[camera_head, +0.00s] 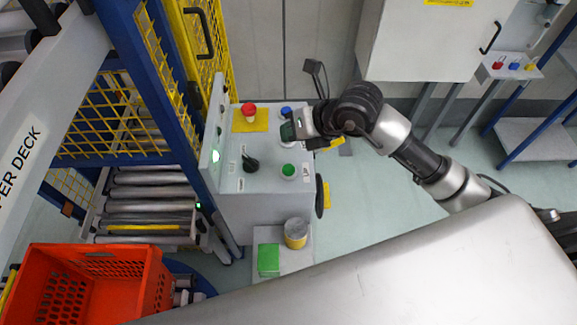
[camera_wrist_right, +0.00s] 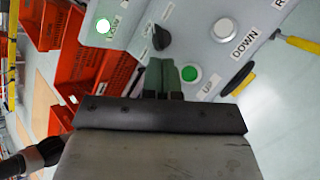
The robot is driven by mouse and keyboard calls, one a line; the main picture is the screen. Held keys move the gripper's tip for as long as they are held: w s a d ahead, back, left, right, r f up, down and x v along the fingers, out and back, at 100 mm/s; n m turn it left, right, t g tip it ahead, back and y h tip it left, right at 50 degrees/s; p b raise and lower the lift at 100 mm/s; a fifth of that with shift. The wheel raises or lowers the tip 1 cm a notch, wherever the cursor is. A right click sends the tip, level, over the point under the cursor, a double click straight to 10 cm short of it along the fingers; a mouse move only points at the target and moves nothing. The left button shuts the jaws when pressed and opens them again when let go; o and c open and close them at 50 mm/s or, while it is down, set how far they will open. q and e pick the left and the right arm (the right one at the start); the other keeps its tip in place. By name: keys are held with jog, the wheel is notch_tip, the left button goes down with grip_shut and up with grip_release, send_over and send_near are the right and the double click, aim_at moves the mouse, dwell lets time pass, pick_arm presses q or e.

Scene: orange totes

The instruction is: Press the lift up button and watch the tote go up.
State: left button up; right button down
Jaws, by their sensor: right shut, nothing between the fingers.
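The green button (camera_head: 288,170) sits on the sloped top of the grey control box (camera_head: 230,185). In the right wrist view this green button (camera_wrist_right: 190,73) is labelled UP. My right gripper (camera_head: 287,131) is shut and empty over the box top, behind the green button in the head view. Its closed fingers (camera_wrist_right: 162,76) appear just left of the green button in the wrist view; I cannot tell the gap. A white button (camera_wrist_right: 225,28) labelled DOWN shows there. An orange tote (camera_head: 148,284) stands at the lower left. My left gripper is not in view.
A red mushroom button (camera_head: 249,109), a blue button (camera_head: 285,111) and a black selector knob (camera_head: 250,163) share the box top. A roller conveyor (camera_head: 150,190) and yellow mesh guard (camera_head: 110,125) lie left. A white cabinet (camera_head: 425,45) hangs at the back right.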

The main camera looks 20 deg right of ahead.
aim_at(290, 167)
jog(key=shift+f, duration=0.1)
notch_tip(290, 167, down, 9)
jog(key=b, duration=0.6)
jog(key=shift+r, duration=0.2)
dwell(1.9)
jog(key=shift+f+b, duration=0.45)
jog(key=shift+b, duration=0.2)
